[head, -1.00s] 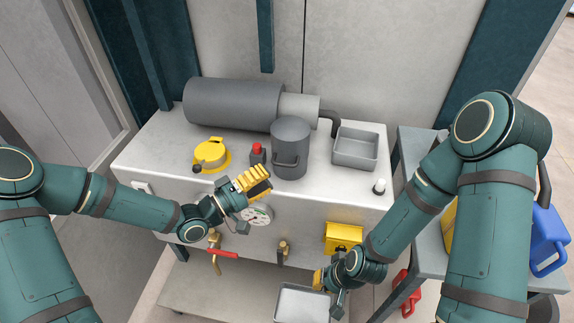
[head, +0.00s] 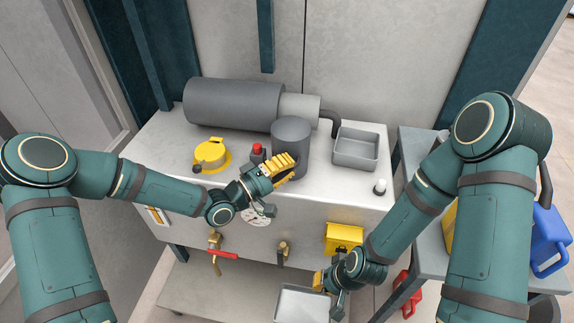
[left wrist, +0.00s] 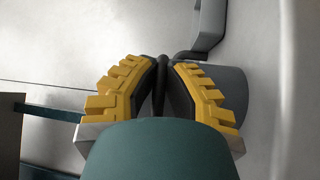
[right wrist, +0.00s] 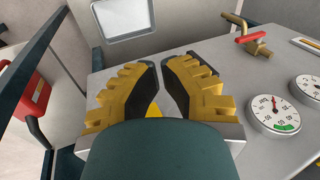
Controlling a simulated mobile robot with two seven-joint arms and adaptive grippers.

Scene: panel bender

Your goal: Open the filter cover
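I take the dark grey round canister (head: 290,133) on the bench to be the filter, its top being the cover. Its front handle, seen earlier, is now hidden behind my left gripper (head: 290,168). That gripper is at the canister's lower front. In the left wrist view its fingers (left wrist: 162,75) are close together with a dark bar between them; I cannot tell whether they grip it. My right gripper (head: 318,282) is low before the bench, beside a grey tray (head: 300,305). In the right wrist view its fingers (right wrist: 162,75) are slightly apart and empty.
A yellow round cap (head: 211,155) and a red button (head: 257,150) are left of the canister. A large grey cylinder (head: 233,103) lies behind. An open grey bin (head: 356,150) is to the right. A red-handled valve (head: 222,254) and a yellow box (head: 343,238) are on the front.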

